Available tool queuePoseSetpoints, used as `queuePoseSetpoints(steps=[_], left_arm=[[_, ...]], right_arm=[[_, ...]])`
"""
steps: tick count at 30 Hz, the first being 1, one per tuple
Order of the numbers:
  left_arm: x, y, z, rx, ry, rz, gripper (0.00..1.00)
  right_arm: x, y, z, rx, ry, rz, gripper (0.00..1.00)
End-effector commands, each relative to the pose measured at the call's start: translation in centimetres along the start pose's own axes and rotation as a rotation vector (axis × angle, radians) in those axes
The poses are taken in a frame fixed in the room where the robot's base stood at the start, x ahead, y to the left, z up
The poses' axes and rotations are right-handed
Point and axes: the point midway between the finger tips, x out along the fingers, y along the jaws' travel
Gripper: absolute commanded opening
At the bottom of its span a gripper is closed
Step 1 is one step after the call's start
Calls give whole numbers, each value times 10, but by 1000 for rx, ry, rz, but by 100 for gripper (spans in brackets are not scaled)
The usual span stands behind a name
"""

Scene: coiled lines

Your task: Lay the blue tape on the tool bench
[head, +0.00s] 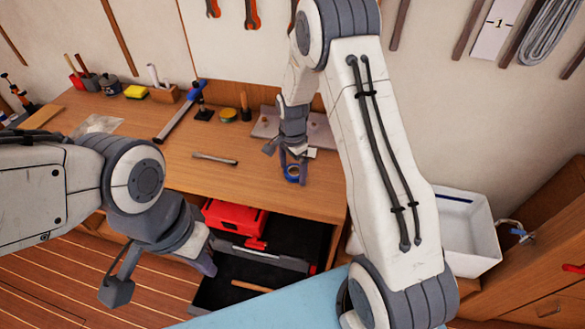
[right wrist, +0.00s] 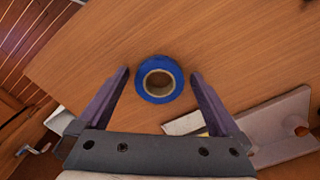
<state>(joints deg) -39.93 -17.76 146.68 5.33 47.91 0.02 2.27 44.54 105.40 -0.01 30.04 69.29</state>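The blue tape (head: 292,178) is a roll with a tan core. It lies flat on the wooden tool bench (head: 250,182), near the front edge. My right gripper (head: 287,162) is open above the tape, pointing down at it. In the right wrist view the blue tape (right wrist: 143,87) shows between the two fingers of the right gripper (right wrist: 160,75), with a gap on each side. My left gripper (head: 160,277) is open and empty, in front of the bench near the open drawer.
An open drawer (head: 215,291) below the bench holds a red box (head: 236,217). A small metal tool (head: 214,159) lies left of the tape. A grey plate (head: 318,133) lies behind it. A white bin (head: 468,235) stands at right. The bench front between tool and tape is clear.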

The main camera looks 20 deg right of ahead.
Motion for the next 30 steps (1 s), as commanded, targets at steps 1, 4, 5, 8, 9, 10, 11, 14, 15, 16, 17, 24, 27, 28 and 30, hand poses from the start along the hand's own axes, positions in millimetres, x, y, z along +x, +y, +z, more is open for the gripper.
queuePoseSetpoints(steps=[1, 4, 5, 8, 9, 10, 11, 14, 15, 16, 17, 24, 27, 28, 30], left_arm=[[0, 0, 0, 0, 0, 0, 0], [0, 0, 0, 0, 0, 0, 0], [-1, 0, 0, 0, 0, 0, 0], [-2, 0, 0, 0, 0, 0, 0], [1, 0, 0, 0, 0, 0, 0], [2, 0, 0, 0, 0, 0, 0], [4, 0, 0, 0, 0, 0, 0], [9, -1, 0, 0, 0, 0, 0], [11, -1, 1, 0, 0, 0, 0], [12, -1, 1, 1, 0, 0, 0], [14, -1, 1, 1, 0, 0, 0], [21, -2, 1, 1, 0, 0, 0], [22, -2, 1, 1, 0, 0, 0], [22, -2, 1, 1, 0, 0, 0], [22, -2, 1, 1, 0, 0, 0]], right_arm=[[0, 0, 0, 0, 0, 0, 100], [0, 0, 0, 0, 0, 0, 100], [-1, 0, 0, 0, 0, 0, 100], [-7, -1, 0, 0, 1, -2, 100], [-10, -1, 0, 0, 1, -3, 100], [-14, -1, 0, 0, 1, -3, 100], [-19, -1, 0, 0, 2, -5, 100], [-39, -2, -1, 0, 3, -7, 100], [-48, -1, 0, 0, 2, -7, 100], [-55, -1, 0, 0, 3, -8, 100], [-62, -2, -1, 0, 3, -8, 100], [-107, -1, 0, 0, 2, -4, 100], [-117, 0, 0, 0, 1, -2, 100], [-119, 0, 0, 0, 1, -2, 100], [-122, 0, 0, 0, 0, -1, 100]])
